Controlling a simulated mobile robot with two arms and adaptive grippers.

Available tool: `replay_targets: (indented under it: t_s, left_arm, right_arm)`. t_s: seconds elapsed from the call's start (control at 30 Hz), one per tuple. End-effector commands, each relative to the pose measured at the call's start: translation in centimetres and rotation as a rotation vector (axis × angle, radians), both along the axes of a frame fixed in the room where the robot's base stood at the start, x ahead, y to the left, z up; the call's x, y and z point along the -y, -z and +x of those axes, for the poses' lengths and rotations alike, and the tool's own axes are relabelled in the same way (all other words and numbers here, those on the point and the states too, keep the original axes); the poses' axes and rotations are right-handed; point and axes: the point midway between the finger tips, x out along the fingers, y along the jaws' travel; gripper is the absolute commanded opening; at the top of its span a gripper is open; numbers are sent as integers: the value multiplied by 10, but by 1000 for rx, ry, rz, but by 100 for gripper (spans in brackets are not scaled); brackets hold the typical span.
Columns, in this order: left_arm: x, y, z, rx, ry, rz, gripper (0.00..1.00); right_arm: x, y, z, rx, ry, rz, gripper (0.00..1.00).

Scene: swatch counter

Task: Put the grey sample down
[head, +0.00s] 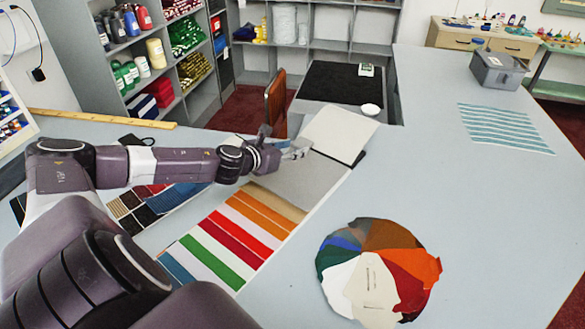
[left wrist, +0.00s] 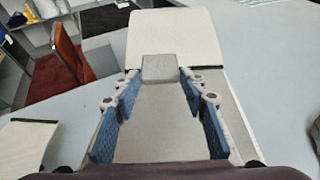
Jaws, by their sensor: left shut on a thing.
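My left gripper (head: 290,152) is shut on the grey sample, a small flat grey square (left wrist: 158,68) between its fingertips in the left wrist view. The blue-padded fingers show on both sides of that view, at the left gripper (left wrist: 159,82). In the head view the gripper is over the far end of the long striped sample board (head: 226,233), at its plain grey part (head: 300,187). Whether the sample touches the surface below, I cannot tell. My right gripper is not in view.
A white sheet (head: 340,132) lies just beyond the gripper. A round colour fan (head: 412,262) lies on the counter at front right. A striped cloth (head: 506,128) and a grey box (head: 499,72) are farther right. The counter between them is clear.

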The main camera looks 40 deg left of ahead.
Motion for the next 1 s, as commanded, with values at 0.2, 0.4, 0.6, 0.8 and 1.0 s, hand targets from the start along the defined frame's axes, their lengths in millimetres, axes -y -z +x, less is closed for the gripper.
replay_targets:
  t_s: [0.2, 0.4, 0.6, 0.8, 1.0]
  left_arm:
    - [0, 27, 0, 1, 0, -1, 26]
    - [0, 51, 0, -1, -2, -2, 26]
    - [0, 67, 0, 0, -1, 0, 26]
    - [0, 67, 0, 0, -1, 1, 26]
    - [0, 69, 0, 0, -1, 1, 47]
  right_arm:
    - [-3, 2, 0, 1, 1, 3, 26]
    - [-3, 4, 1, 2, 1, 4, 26]
    - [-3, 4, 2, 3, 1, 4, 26]
    - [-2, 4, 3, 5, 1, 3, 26]
    - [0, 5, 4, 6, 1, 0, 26]
